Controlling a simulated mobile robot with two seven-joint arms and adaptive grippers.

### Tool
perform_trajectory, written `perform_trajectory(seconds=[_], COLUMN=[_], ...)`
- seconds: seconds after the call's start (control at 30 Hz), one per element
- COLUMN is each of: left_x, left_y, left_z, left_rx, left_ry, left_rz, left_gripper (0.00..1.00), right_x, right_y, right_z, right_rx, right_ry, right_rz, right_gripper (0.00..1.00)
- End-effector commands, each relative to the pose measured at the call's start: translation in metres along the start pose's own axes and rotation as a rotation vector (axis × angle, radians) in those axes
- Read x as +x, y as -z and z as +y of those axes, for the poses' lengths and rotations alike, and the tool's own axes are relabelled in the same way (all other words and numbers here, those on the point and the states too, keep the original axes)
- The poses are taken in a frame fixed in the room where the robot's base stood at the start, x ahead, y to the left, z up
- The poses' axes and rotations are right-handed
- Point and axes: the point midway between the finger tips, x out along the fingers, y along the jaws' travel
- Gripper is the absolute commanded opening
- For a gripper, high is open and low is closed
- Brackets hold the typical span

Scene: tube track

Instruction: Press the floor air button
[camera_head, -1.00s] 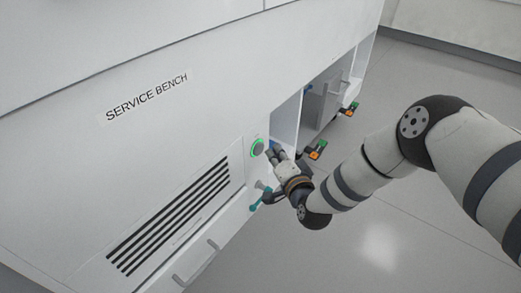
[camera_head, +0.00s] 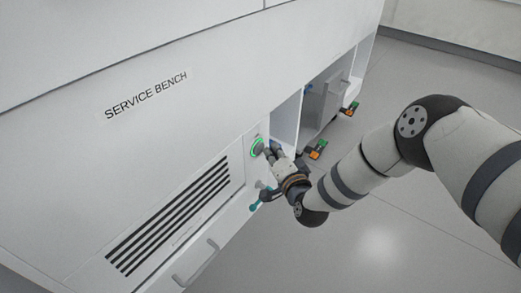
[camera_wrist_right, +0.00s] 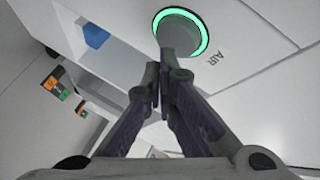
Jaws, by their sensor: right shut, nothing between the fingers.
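The air button (camera_head: 257,147) is a round grey button with a lit green ring on the white front of the service bench (camera_head: 150,150). In the right wrist view the button (camera_wrist_right: 181,27) sits at the top, beside the word AIR. My right gripper (camera_head: 272,149) is shut and empty. Its fingertips (camera_wrist_right: 172,55) overlap the lower edge of the button in the right wrist view; I cannot tell whether they touch it. My left gripper is in neither view.
A vent grille (camera_head: 170,215) and a drawer handle (camera_head: 196,262) lie left of and below the button. A teal-ended lever (camera_head: 258,199) sticks out below it. Open compartments (camera_head: 285,122) and orange-green pedals (camera_head: 316,149) are to the right.

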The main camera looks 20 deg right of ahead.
Motion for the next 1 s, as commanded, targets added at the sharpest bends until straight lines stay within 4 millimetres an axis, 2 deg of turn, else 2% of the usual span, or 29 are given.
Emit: perform_trajectory(seconds=[1.0], left_x=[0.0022], left_y=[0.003], left_z=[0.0], left_rx=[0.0], left_ry=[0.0], left_rz=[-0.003], left_gripper=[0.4], right_x=[0.0072], right_y=[-0.0044], right_z=[-0.0039], right_rx=[-0.001], right_ry=[0.001], right_rz=[-0.001], right_gripper=[0.0])
